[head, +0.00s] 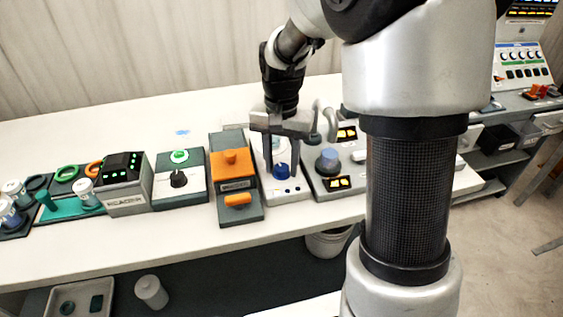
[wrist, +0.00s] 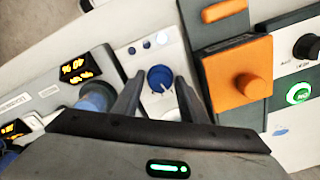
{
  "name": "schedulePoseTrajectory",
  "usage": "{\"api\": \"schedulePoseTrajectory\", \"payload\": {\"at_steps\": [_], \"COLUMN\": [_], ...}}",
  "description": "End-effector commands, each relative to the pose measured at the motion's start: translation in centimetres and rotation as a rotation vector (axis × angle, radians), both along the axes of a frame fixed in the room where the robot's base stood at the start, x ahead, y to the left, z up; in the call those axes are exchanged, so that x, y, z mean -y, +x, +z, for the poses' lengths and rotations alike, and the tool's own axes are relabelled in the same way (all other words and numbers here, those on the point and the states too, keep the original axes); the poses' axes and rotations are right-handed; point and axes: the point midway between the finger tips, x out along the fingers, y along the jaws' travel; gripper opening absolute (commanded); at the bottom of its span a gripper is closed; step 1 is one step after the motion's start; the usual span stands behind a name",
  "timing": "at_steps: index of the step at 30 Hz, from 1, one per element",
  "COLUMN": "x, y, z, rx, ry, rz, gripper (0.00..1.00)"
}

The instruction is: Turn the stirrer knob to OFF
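A dark blue knob (head: 281,171) sits on the front of a narrow white unit (head: 288,190). I take it for the stirrer knob, though no readable label confirms this. In the wrist view the blue knob (wrist: 161,78) has a small pale mark near its lower edge; the markings around it are too small to read. My gripper (head: 281,176) points down over this unit, fingers open on either side of the knob. In the wrist view my gripper (wrist: 160,80) shows a slim gap between each finger and the knob. Contact is not visible.
An orange-topped unit (head: 232,183) stands close on the left, then a unit with a black knob (head: 179,179). Close on the right is a grey unit with lit displays and a grey-blue knob (head: 327,161). The white bench front (head: 150,246) is clear.

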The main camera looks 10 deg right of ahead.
Motion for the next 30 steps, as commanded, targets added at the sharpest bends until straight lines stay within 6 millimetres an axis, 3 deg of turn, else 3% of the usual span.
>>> {"api": "schedulePoseTrajectory", "payload": {"at_steps": [1,5,16,30], "x": [-0.01,0.00,0.01,0.02], "y": [0.01,0.01,0.03,0.02], "z": [0.02,0.03,0.19,0.22], "rx": [0.000,0.000,0.001,0.000], "ry": [0.000,0.000,0.000,0.000], "rz": [0.000,0.000,0.071,0.384], "gripper": [0.29,0.07,0.07,0.07]}}
